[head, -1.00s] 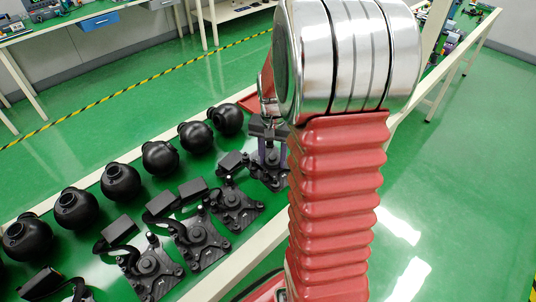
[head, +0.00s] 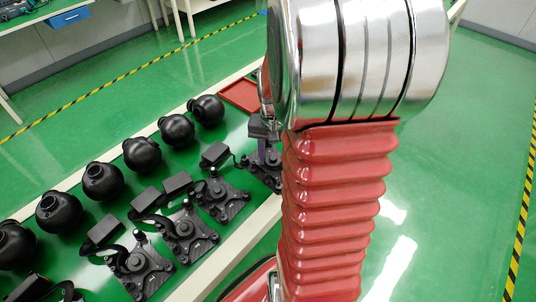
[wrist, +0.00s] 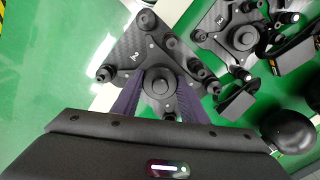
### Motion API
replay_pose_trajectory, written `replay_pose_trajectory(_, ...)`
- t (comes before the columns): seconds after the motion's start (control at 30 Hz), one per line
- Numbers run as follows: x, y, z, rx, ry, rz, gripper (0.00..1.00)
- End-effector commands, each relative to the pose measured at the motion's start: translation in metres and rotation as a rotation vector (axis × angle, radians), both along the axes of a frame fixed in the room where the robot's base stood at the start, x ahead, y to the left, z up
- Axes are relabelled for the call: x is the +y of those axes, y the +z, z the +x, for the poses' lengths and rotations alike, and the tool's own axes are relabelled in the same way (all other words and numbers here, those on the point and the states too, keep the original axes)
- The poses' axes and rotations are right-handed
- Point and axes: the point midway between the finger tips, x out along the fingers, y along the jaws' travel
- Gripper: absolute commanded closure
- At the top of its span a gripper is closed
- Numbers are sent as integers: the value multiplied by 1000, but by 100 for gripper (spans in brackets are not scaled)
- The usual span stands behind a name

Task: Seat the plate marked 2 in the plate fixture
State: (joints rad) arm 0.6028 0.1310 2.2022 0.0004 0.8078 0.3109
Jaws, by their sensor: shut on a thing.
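The plate marked 2 (wrist: 136,53) is a dark carbon-look plate with arms and a round centre hub. In the wrist view my gripper (wrist: 160,85) has its purple fingers on either side of the hub and is shut on the plate. In the head view my gripper (head: 261,150) points down at this plate (head: 267,172) near the table's edge, partly hidden by my arm. I cannot tell whether the plate is clear of the table. I cannot make out the plate fixture in either view.
Several similar plates with cameras stand along the table, one (wrist: 238,38) close beside the held plate. A row of black spheres (head: 176,130) lies behind them. A red tray (head: 224,91) lies at the far end. Green floor is free to the right.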

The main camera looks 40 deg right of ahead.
Motion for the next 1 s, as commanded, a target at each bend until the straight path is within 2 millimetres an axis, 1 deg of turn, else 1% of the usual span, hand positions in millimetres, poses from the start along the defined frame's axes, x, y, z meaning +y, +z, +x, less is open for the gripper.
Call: replay_pose_trajectory(1.0, -10, 0, -71, -1, -1, -1, 90)
